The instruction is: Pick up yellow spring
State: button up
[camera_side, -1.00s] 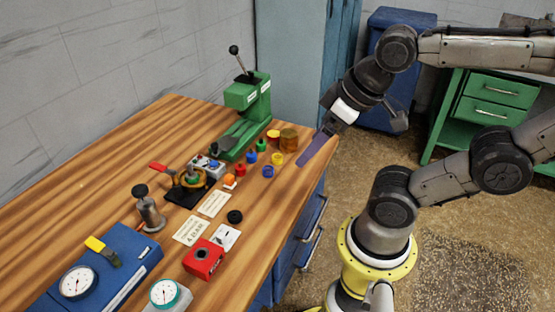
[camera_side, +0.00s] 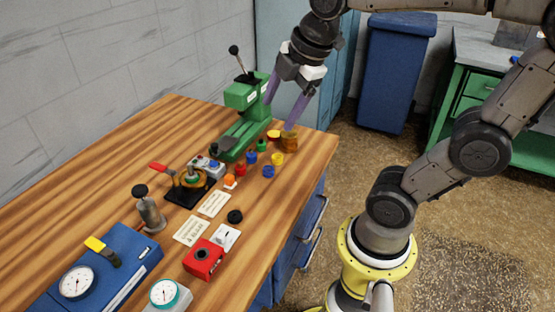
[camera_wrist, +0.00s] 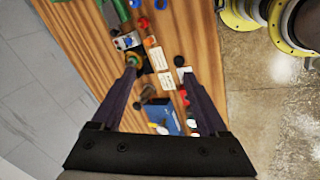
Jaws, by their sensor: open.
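My gripper (camera_side: 279,116) is above the bench's far right corner, fingers spread and empty, pointing down. One fingertip appears close to an amber cylinder (camera_side: 289,143); I cannot tell if they touch. In the wrist view both fingers (camera_wrist: 159,74) are wide apart with nothing between their tips, and I cannot make out either yellow piece there.
A green lever press (camera_side: 245,100) stands close beside my gripper. Small blue (camera_side: 268,171), red (camera_side: 240,170) and orange (camera_side: 229,181) pieces crowd the yellow ones. A red box (camera_side: 203,258) and a blue gauge case (camera_side: 130,265) are nearer. The bench's left side is bare.

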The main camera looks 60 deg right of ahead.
jog(key=w+d+f+n+g, duration=0.4)
jog(key=w+d+f, duration=0.4)
jog(key=w+d, duration=0.3)
jog(key=shift+m+g+y, duration=0.3)
jog(key=shift+m+g, duration=0.1)
jog(key=shift+m, duration=0.1)
jog(key=d+f, duration=0.1)
jog(key=f, duration=0.3)
jog(key=s+d+f, duration=0.1)
jog(key=f, duration=0.3)
jog(key=d+f, duration=0.2)
jog(key=f, duration=0.2)
jog(key=shift+s+f, duration=0.3)
jog(key=shift+s, duration=0.05)
jog(key=f, duration=0.3)
jog(key=s+f, duration=0.1)
jog(key=shift+d+f, duration=0.25)
jog(key=shift+d, duration=0.1)
jog(key=shift+f, duration=0.45)
grip_shut()
